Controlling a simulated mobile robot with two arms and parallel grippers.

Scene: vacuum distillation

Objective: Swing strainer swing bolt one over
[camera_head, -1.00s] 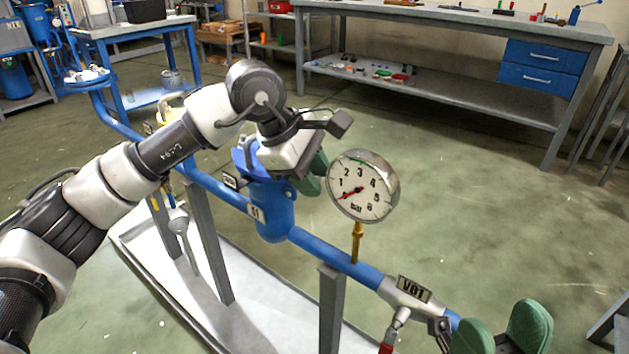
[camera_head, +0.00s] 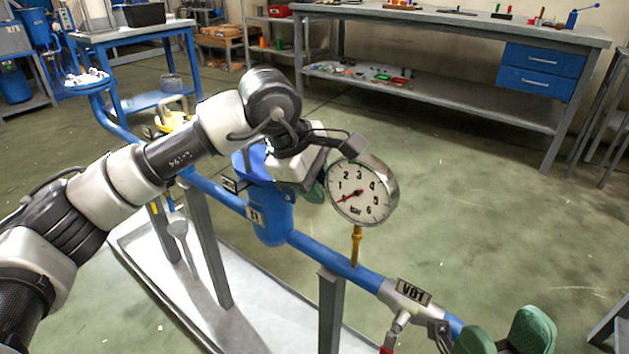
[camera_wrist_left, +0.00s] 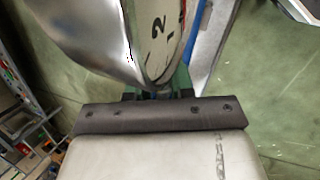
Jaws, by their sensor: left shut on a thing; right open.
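The blue strainer (camera_head: 272,218) with its S1 tag sits in the blue pipeline, left of the gauge. My left gripper (camera_head: 314,190) is at the strainer's upper right side, partly behind the gauge. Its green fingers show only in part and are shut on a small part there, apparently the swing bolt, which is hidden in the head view. In the left wrist view a small bluish-grey bit (camera_wrist_left: 163,94) shows between the fingers. The strainer's blue lid (camera_head: 247,164) shows beside my left wrist. My right gripper (camera_head: 504,336) is open and empty at the lower right.
The round pressure gauge (camera_head: 362,190) stands close to my left gripper, and its face fills the upper middle of the left wrist view (camera_wrist_left: 160,40). Valve V01 (camera_head: 405,291) lies along the pipe at right. A white tray (camera_head: 262,300) lies below.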

